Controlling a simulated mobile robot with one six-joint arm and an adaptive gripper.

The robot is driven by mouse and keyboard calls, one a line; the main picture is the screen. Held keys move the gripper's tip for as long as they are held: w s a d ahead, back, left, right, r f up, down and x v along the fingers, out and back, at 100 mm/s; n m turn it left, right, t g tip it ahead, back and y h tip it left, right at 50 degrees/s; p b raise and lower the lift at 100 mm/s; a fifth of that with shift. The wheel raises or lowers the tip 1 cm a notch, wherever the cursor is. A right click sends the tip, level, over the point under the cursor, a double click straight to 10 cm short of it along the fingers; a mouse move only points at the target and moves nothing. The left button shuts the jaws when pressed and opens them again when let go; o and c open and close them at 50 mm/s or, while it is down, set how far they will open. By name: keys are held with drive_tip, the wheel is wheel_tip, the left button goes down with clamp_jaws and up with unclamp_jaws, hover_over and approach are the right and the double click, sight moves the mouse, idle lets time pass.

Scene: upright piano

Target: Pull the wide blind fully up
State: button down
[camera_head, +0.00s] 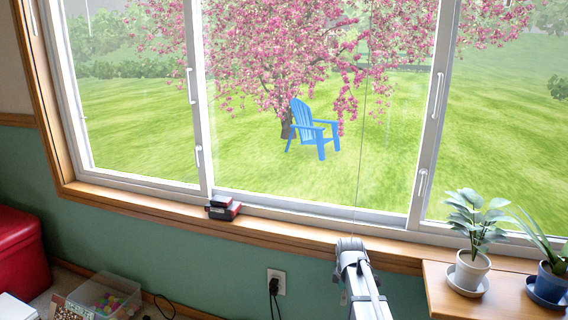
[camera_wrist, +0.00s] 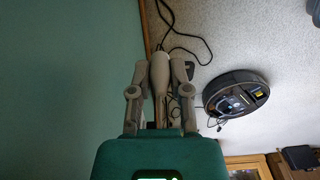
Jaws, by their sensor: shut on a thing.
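No part of the wide blind shows in either view; the visible window glass is uncovered. A thin dark cord (camera_head: 363,120) hangs in front of the middle pane, down to my gripper (camera_head: 350,246) at the wooden sill. In the wrist view, my gripper (camera_wrist: 160,78) is shut on a pale, tapered pull (camera_wrist: 160,66) between its two fingers. The pull is hidden in the head view. The cord's top end is out of view.
A red and black object (camera_head: 223,208) sits on the sill (camera_head: 290,226). Potted plants (camera_head: 470,268) stand on a wooden shelf at right. A wall outlet (camera_head: 276,281) is left of my arm. A round robot vacuum (camera_wrist: 236,92) and black cables lie on the floor.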

drive_tip(key=shift+w+d+f, duration=0.1)
drive_tip(key=shift+w, duration=0.3)
wheel_tip(320, 180, down, 8)
drive_tip(key=b, duration=0.8)
drive_tip(key=shift+f, duration=0.15)
drive_tip(key=c, duration=0.7)
unclamp_jaws()
drive_tip(key=shift+o, duration=1.4)
drive_tip(key=shift+s, duration=0.15)
wheel_tip(320, 180, up, 5)
drive_tip(key=p, duration=0.4)
drive_tip(key=shift+s+p, duration=0.1)
drive_tip(key=shift+p, duration=0.2)
